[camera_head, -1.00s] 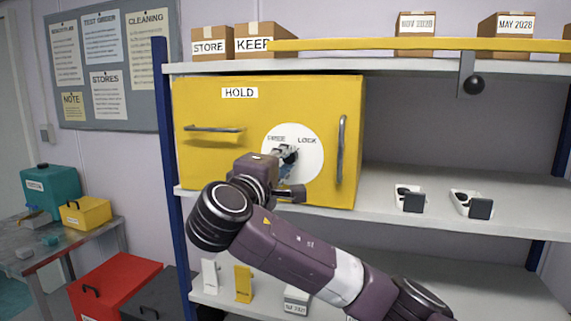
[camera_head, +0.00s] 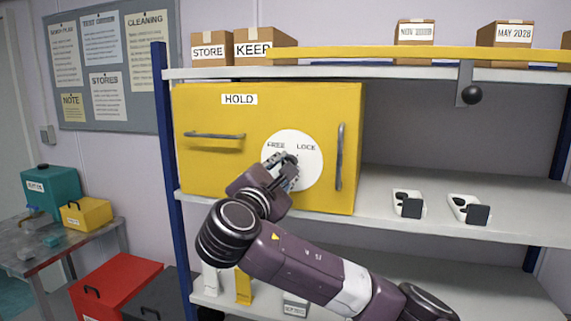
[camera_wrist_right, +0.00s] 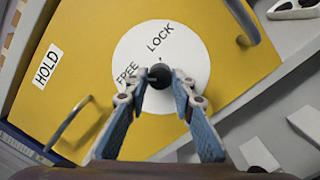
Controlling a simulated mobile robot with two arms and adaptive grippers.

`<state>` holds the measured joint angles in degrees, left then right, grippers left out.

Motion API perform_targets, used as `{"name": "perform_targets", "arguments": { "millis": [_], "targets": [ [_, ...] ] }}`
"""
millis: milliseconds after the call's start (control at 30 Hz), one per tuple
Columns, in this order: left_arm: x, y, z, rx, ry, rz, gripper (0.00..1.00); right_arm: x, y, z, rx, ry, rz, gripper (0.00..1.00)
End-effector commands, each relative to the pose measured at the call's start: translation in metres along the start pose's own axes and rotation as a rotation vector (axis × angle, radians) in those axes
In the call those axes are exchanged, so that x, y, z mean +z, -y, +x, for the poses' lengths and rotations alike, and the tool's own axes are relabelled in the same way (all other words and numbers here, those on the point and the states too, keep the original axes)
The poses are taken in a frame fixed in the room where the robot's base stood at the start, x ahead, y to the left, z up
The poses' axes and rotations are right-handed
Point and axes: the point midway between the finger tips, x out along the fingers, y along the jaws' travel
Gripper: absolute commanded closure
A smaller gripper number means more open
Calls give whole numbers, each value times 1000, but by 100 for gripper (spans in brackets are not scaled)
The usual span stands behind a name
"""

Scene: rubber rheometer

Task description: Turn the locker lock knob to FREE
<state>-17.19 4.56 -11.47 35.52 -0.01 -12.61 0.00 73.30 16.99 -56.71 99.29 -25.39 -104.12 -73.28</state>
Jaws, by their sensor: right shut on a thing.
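The yellow locker (camera_head: 215,165), marked HOLD, stands on the shelf. On its door is a round white dial (camera_head: 312,175) with FREE at upper left and LOCK at upper right. In the right wrist view the dial (camera_wrist_right: 195,50) appears turned, with FREE at left and LOCK at top. The dark lock knob (camera_wrist_right: 159,73) is at the dial's centre. My right gripper (camera_wrist_right: 158,90) is shut on the knob, one finger on each side. In the head view the right gripper (camera_head: 288,165) mostly hides the knob; which word it points to is unclear. My left gripper is out of view.
A horizontal handle (camera_head: 215,136) and a vertical handle (camera_head: 340,157) flank the dial. A yellow bar (camera_head: 400,53) with a black ball (camera_head: 472,94) crosses the upper shelf. White holders (camera_head: 408,204) stand right of the locker, with bare shelf around them.

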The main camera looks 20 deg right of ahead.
Motion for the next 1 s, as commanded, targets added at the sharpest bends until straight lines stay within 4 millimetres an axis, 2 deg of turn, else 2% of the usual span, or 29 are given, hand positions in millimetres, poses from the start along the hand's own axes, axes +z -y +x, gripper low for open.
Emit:
{"name": "perform_targets", "arguments": {
  "millis": [267, 700, 733, 867, 1000],
  "targets": [
    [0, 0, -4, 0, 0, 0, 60, -1, 1, 0, 2, -6, -69, 100],
    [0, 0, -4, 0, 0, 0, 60, -2, 1, 0, 1, -6, -77, 100],
    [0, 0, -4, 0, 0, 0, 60, -2, 1, 0, 1, -6, -77, 75],
    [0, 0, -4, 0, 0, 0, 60, -1, 1, 0, 1, -5, -76, 61],
    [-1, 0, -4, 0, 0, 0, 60, -1, 1, 0, 2, -4, -75, 59]
  ]
}}
